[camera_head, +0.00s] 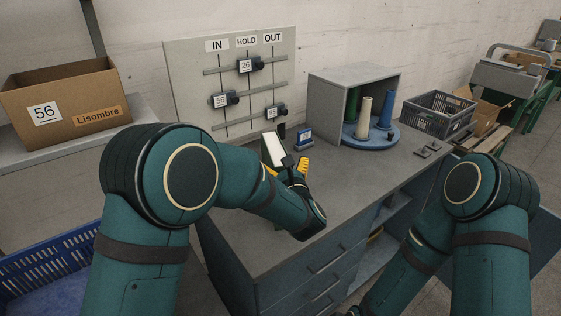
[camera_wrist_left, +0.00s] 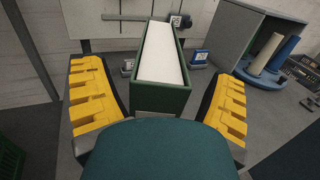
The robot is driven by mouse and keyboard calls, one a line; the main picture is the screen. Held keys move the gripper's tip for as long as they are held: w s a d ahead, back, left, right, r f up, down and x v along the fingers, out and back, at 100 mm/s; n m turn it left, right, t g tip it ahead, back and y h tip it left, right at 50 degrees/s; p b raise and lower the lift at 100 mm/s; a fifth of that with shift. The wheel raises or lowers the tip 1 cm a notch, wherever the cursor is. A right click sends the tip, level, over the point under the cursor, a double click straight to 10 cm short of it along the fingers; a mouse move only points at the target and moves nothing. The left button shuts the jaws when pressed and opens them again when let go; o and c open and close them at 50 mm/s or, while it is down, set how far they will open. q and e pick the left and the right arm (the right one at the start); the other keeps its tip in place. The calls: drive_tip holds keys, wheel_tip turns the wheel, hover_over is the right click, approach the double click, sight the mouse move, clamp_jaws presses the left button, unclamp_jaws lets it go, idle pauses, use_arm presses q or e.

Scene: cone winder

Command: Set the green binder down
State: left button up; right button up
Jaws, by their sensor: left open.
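The green binder (camera_head: 272,150) is upright on the grey bench, with its white page edges facing up. My arm hides most of it in the head view. In the left wrist view the binder (camera_wrist_left: 162,60) stands between the yellow-padded fingers of my left gripper (camera_wrist_left: 160,95). The fingers are apart, with a visible gap on each side of the binder. In the head view my left gripper (camera_head: 286,167) is at the binder, partly hidden by its own wrist. My right arm reaches down at the right, and its gripper is out of the picture.
A peg board (camera_head: 190,60) marked IN, HOLD and OUT stands behind the bench (camera_head: 345,185). A small blue item (camera_head: 304,138) is close behind the binder. A grey hood (camera_head: 325,100) with cones is further right, beside a grey crate (camera_head: 437,113). A cardboard box (camera_head: 85,90) sits left.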

use_arm(q)
drive_tip(key=v, duration=1)
